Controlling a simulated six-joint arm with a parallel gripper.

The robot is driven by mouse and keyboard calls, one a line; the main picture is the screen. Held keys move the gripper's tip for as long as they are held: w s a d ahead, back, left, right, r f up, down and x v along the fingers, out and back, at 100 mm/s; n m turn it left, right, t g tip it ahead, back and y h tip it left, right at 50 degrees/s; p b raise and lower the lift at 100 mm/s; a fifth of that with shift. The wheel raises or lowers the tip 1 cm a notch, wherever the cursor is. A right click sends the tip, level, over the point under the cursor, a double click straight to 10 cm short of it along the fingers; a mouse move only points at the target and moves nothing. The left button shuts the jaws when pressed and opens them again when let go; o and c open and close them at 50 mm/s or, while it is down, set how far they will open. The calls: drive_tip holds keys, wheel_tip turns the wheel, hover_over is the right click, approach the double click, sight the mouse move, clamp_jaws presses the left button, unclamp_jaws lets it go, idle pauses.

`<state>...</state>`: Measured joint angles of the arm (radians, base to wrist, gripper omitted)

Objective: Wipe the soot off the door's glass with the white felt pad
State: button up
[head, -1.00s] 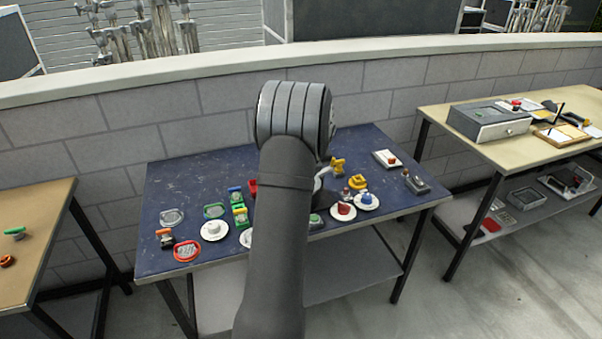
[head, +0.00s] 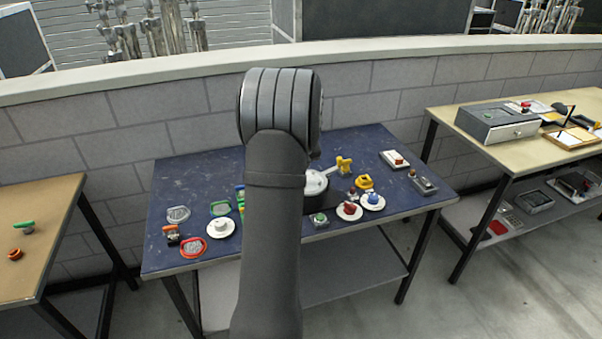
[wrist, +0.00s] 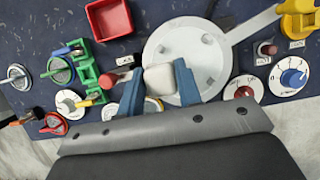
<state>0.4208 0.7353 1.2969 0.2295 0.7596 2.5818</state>
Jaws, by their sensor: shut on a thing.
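My gripper (wrist: 160,76) shows in the wrist view with two blue fingers. It is shut on a pale whitish block, which looks like the felt pad (wrist: 160,80). The pad is in front of the lower left part of a round white disc (wrist: 205,62), with a pale bar running to a yellow fitting (wrist: 299,20). I cannot tell whether pad and disc touch. The disc (head: 317,183) also shows in the head view, partly behind my arm, which hides the gripper there. I cannot make out the door's glass or any soot for sure.
A red square tray (wrist: 109,19) and green parts (wrist: 86,68) are left of the pad. Dials, including a blue one (wrist: 292,78) and a red one (wrist: 243,92), are at the right. The blue table (head: 400,205) is crowded at the front. Side tables stand left and right.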

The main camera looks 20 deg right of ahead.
drive_tip(key=shift+r, duration=2.7)
